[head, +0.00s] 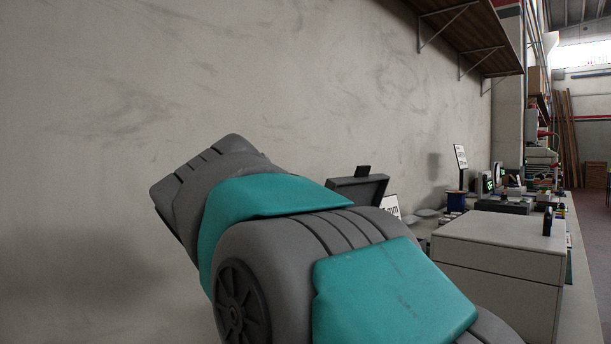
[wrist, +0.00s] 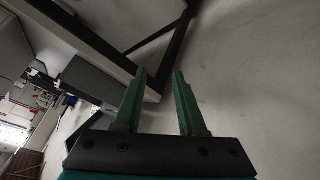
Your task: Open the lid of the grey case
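In the head view a dark grey, shallow, rimmed panel (head: 359,188) with a black tab on top stands tilted up behind my arm. It looks like the lid of the grey case, but my arm hides what lies below it. In the wrist view a dark-edged frame (wrist: 118,62) with a pale border runs to a corner by my fingers; I cannot tell if it is the same lid. My gripper (wrist: 159,74) has two green fingers, apart with nothing clearly held between them. Its tips are near that frame's corner; contact cannot be told.
A pale box-like cabinet (head: 500,256) with a small black object (head: 547,221) on it stands at the right. A wall shelf (head: 465,35) hangs above. The plain wall is close behind my arm.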

